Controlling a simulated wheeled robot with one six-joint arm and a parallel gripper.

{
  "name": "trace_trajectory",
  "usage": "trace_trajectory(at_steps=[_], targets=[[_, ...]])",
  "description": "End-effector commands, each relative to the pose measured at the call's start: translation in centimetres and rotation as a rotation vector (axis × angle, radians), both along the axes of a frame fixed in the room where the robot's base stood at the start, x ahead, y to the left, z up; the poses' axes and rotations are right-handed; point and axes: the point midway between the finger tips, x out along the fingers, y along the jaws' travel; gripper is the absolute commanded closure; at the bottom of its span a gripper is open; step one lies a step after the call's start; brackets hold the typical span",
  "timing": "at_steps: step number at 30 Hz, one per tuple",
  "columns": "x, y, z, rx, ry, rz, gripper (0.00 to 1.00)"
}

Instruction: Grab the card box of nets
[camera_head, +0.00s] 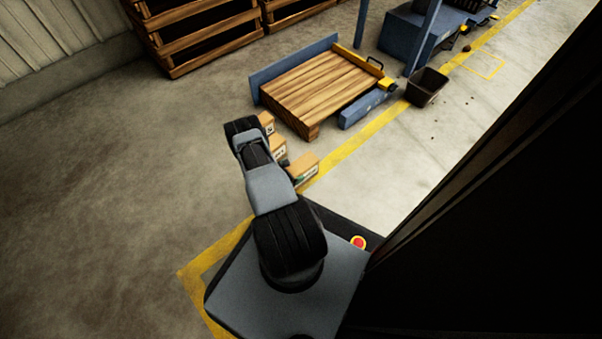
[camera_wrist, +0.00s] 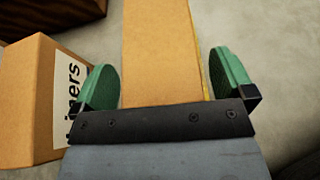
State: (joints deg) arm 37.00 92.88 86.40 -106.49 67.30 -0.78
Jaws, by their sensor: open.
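My gripper (camera_wrist: 162,64) is open, with its two green fingers apart in the wrist view. A plain tan card box (camera_wrist: 160,35) lies between and beyond the fingers, with a gap on the left side; the right finger is close to its edge. I cannot tell whether the fingers reach down past its top. No label shows on it there, so I cannot confirm it is the nets box. In the head view, several card boxes stand on the floor beside my arm, one of them at the right (camera_head: 305,166). My arm hides most of the gripper there.
A card box with a label ending in "iners" (camera_wrist: 22,100) stands close left of my gripper. A wooden pallet (camera_head: 318,88) lies beyond the boxes, near a dark crate (camera_head: 426,86). Stacked wooden crates (camera_head: 195,38) stand at the back. The floor at left is clear.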

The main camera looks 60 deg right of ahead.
Motion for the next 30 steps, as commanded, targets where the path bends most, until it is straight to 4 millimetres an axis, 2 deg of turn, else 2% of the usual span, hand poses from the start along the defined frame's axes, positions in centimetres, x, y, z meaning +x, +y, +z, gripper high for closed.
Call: trace_trajectory(at_steps=[4,27,30], targets=[[0.01,0.01,0.05,0.000,0.000,0.000,0.00],[0.02,0.04,0.03,0.000,0.000,0.000,0.74],[0.05,0.01,0.07,-0.001,-0.001,0.001,0.75]])
